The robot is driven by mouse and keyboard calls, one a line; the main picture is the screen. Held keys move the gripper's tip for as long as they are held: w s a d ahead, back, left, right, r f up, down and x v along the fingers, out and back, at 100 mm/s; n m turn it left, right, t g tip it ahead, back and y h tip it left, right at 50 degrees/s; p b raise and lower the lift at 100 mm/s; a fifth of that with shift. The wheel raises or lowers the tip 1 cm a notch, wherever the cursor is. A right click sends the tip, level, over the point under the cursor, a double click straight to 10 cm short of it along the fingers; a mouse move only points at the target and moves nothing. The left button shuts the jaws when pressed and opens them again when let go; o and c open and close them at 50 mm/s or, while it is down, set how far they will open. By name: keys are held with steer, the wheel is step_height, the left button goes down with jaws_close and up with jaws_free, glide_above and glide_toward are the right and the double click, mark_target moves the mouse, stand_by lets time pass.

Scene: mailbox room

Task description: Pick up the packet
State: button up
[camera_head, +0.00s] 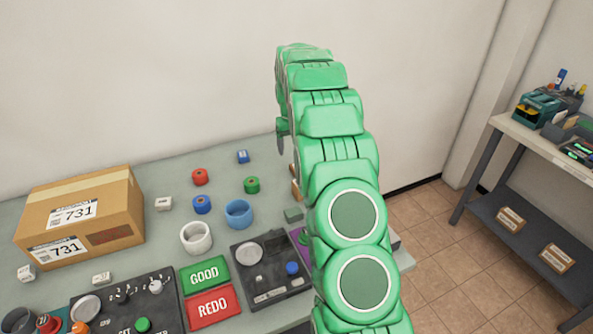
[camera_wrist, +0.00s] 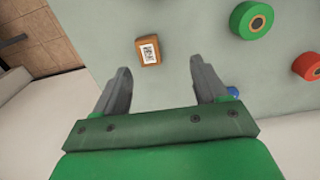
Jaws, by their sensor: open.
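A small brown packet (camera_wrist: 148,51) with a white printed label lies flat on the grey-green table (camera_wrist: 180,20) in the wrist view. My gripper (camera_wrist: 160,66) is open and empty. Its two grey fingers stand apart, and the packet shows beyond the fingertips, between them and nearer the left finger. The packet appears apart from both fingers. In the head view, a brown edge (camera_head: 296,191) shows beside my arm and may be the packet; my arm hides most of that spot. A grey finger of my gripper (camera_head: 281,137) shows there, above the table's back part.
Green (camera_wrist: 252,20) and red (camera_wrist: 308,66) rolls lie right of the packet. In the head view, a cardboard box (camera_head: 120,205), a blue ring (camera_head: 238,213), a white ring (camera_head: 196,237) and a dark control panel (camera_head: 270,270) occupy the table. A wall stands behind.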

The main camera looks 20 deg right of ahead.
steer(key=shift+w+d+f, duration=0.4)
steer(key=shift+f, duration=0.15)
steer(key=shift+w+d+f, duration=0.35)
steer(key=shift+f, duration=0.15)
steer(key=shift+w+d+f, duration=0.2)
steer(key=shift+w+f, duration=0.05)
steer(key=shift+f, duration=0.2)
steer(key=shift+s+d+f, duration=0.1)
steer(key=shift+d+f, duration=0.05)
steer(key=shift+f, duration=1.8)
steer(key=shift+s+d+f, duration=0.1)
steer(key=shift+d+f, duration=0.05)
steer(key=shift+f, duration=1.75)
steer(key=c, duration=1.2)
steer(key=shift+o, duration=0.2)
steer(key=shift+r, duration=0.1)
